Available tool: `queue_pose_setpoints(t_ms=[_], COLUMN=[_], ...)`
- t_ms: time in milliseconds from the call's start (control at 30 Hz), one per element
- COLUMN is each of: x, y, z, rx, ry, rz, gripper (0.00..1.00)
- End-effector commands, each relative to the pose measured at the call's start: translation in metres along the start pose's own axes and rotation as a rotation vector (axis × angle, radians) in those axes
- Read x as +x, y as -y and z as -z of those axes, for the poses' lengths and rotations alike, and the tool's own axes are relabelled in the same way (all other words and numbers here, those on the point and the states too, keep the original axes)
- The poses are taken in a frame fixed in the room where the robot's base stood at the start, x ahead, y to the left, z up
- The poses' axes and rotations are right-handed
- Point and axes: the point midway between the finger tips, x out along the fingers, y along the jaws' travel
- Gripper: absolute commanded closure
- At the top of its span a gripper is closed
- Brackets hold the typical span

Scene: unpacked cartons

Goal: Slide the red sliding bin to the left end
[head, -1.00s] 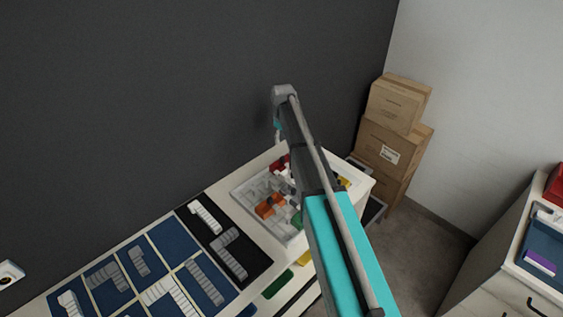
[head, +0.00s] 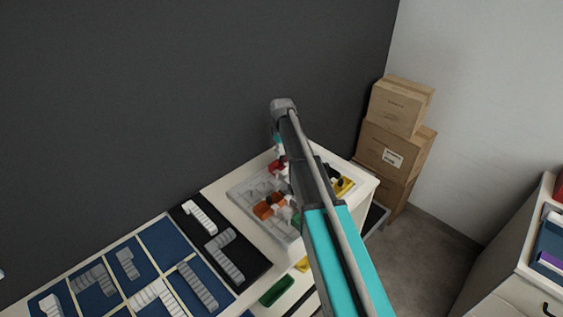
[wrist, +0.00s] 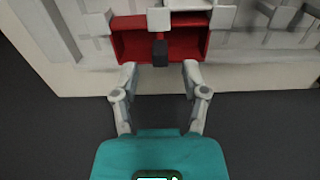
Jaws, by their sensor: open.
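The red sliding bin (wrist: 126,43) lies under my gripper in the wrist view, with a dark knob (wrist: 160,52) at its middle. Pale blocks cover part of its far side. In the head view a red piece (head: 274,167) shows at the back of the grey tray (head: 238,192), partly hidden by my arm. My gripper (wrist: 159,69) is open and empty. Its fingertips are on either side of the knob at the bin's near edge, and I cannot tell whether they touch anything. In the head view my arm hides most of the gripper.
Blue panels (head: 125,263) with grey stepped pieces lie at the left. A dark wall (head: 150,100) stands close behind, and cartons (head: 395,145) are stacked at the right.

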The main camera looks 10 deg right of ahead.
Motion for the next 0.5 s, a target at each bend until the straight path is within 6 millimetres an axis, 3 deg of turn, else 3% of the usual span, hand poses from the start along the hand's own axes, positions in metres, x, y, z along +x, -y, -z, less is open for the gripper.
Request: queue_pose_setpoints(t_ms=[200,500], x=[0.020,0.030], y=[0.000,0.001], z=[0.000,0.001], rx=[0.000,-0.001], ry=[0.000,0.000], rz=[0.000,0.000], gripper=[0.43,0.43])
